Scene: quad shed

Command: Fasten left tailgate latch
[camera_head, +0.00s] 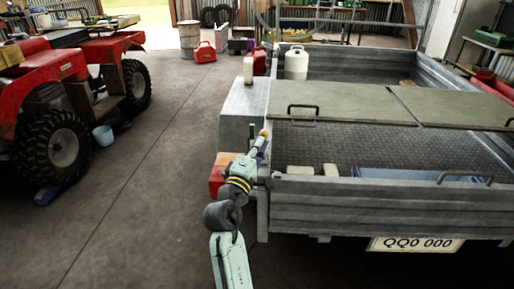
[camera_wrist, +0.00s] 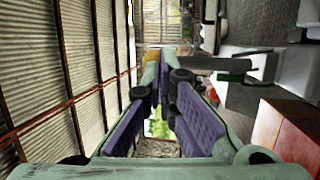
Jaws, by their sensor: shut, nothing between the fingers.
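The grey trailer's tailgate (camera_head: 370,207) stands upright at the rear, with its left end beside my arm. My gripper (camera_head: 264,136) is at the trailer's left rear corner, level with the top of the side. In the wrist view my gripper (camera_wrist: 163,62) has its purple-padded fingers brought together at the tips, with nothing held. A yellow-orange knob shows just behind the fingertips. A grey bar (camera_wrist: 215,62) with a dark green piece (camera_wrist: 232,78) lies right of the tips, possibly part of the left latch. My arm hides much of that corner, so the latch's position cannot be told.
A red and orange tail lamp (camera_head: 222,178) sits just left of my wrist. A white jug (camera_head: 296,63) and grey-green lid panels (camera_head: 345,102) are on the trailer.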

